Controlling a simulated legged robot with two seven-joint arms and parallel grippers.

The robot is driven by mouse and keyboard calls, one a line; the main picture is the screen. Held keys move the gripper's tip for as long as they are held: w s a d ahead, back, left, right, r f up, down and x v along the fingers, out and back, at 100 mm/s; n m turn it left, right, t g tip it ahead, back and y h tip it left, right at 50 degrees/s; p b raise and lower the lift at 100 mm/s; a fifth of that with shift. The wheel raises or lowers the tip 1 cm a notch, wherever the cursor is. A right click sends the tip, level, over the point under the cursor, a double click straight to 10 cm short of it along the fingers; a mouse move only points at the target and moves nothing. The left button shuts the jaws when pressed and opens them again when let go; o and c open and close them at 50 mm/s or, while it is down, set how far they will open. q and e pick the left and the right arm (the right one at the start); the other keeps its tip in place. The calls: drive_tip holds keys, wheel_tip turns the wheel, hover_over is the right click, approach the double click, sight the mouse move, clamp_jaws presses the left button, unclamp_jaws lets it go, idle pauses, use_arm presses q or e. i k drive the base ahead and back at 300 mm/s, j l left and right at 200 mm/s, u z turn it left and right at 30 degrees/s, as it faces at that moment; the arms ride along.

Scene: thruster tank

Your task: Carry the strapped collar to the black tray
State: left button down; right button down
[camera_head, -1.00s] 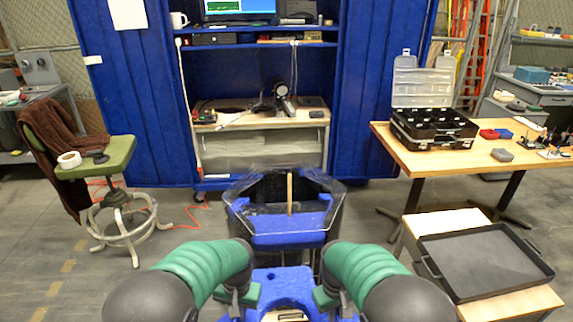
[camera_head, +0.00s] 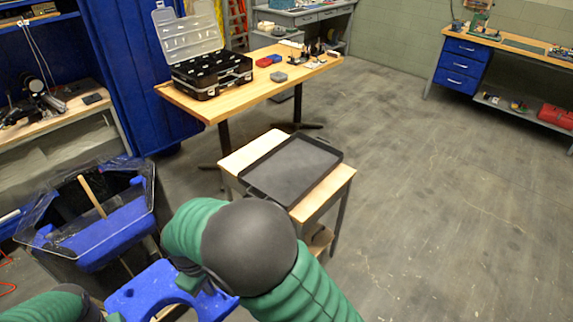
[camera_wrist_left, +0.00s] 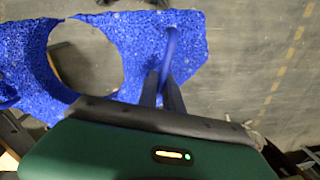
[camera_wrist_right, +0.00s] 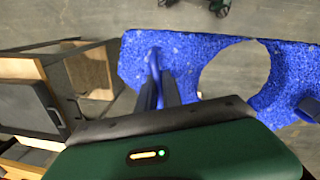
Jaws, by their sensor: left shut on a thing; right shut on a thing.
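The strapped collar (camera_head: 130,296) is a speckled blue piece with a large round hole, held in front of me at the bottom of the head view. In the left wrist view, my left gripper (camera_wrist_left: 163,85) is shut on a blue strap of the collar (camera_wrist_left: 110,32). In the right wrist view, my right gripper (camera_wrist_right: 160,88) is shut on another strap of the collar (camera_wrist_right: 185,55). My right arm hides part of the collar in the head view. The black tray (camera_head: 292,170) lies empty on a small wooden table, beyond my right arm.
The small wooden table (camera_head: 240,158) stands apart from the collar. A dark tank with a clear rim and blue inside (camera_head: 100,235) stands at the left. A larger wooden table (camera_head: 300,72) with an open black case (camera_head: 208,78) is behind. The right floor is clear.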

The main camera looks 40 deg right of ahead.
sight(292, 170)
drive_tip(key=i+l, duration=0.1)
drive_tip(key=l, duration=0.95)
drive_tip(key=i+l, duration=0.1)
drive_tip(key=l, duration=0.95)
drive_tip(key=i+l, duration=0.15)
drive_tip(key=l, duration=0.15)
drive_tip(key=i+l, duration=0.1)
drive_tip(key=l, duration=0.25)
drive_tip(key=i+l, duration=0.15)
drive_tip(key=l, duration=0.15)
drive_tip(key=i+l, duration=0.1)
drive_tip(key=l, duration=0.25)
drive_tip(key=i+l+u, duration=0.1)
drive_tip(key=l, duration=0.2)
